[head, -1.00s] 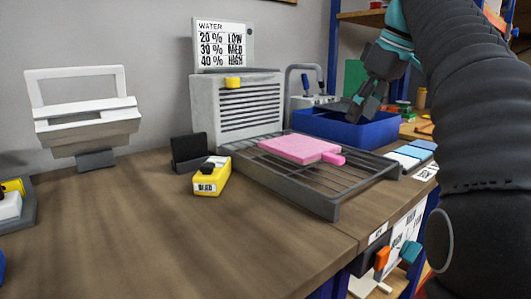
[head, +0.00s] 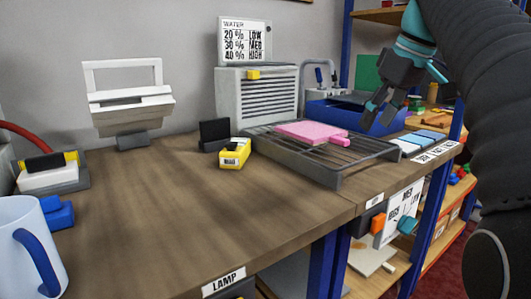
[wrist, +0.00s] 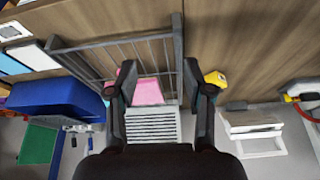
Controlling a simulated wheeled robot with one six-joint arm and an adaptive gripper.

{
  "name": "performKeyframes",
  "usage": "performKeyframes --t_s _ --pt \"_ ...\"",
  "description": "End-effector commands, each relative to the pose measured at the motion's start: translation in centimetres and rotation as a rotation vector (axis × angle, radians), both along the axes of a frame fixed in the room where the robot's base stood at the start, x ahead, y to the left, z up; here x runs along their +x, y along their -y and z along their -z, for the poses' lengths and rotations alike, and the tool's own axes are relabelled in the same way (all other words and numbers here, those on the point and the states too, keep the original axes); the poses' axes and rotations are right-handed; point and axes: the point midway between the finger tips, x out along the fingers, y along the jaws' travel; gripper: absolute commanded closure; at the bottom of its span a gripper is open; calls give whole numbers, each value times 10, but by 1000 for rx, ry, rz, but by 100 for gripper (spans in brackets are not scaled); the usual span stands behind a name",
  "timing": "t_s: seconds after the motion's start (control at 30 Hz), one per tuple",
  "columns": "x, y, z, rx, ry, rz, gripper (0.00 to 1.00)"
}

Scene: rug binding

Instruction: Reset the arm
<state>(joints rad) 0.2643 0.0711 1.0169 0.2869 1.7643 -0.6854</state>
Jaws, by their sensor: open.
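My gripper (head: 377,116) hangs in the air at the upper right of the head view, in front of the blue bin (head: 335,114) and above the right end of the wire rack. In the wrist view my gripper (wrist: 160,95) has its two dark fingers apart, with nothing held between them. The pink block with a tab (head: 310,133) lies on the dark rack (head: 345,180), and part of it shows between the fingers in the wrist view (wrist: 148,92).
A yellow meter (head: 235,153) and a black stand (head: 214,135) sit left of the rack. A grey slatted unit (head: 228,95) with a WATER sign (head: 245,40) stands behind. A white lamp-like device (head: 130,100) and a mug (head: 25,245) are at left. The front middle of the bench is clear.

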Motion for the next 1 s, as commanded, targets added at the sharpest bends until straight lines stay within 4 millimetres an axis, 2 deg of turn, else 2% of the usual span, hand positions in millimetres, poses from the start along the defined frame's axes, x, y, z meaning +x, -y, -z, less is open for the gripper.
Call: performKeyframes --t_s 0.27,0.47,0.67,1.0 --pt "-29 -19 31 5 1 111 49" --pt "-67 -35 80 4 10 230 49" --pt "-110 -46 140 4 28 337 49" --pt "-185 -56 260 9 75 475 49"
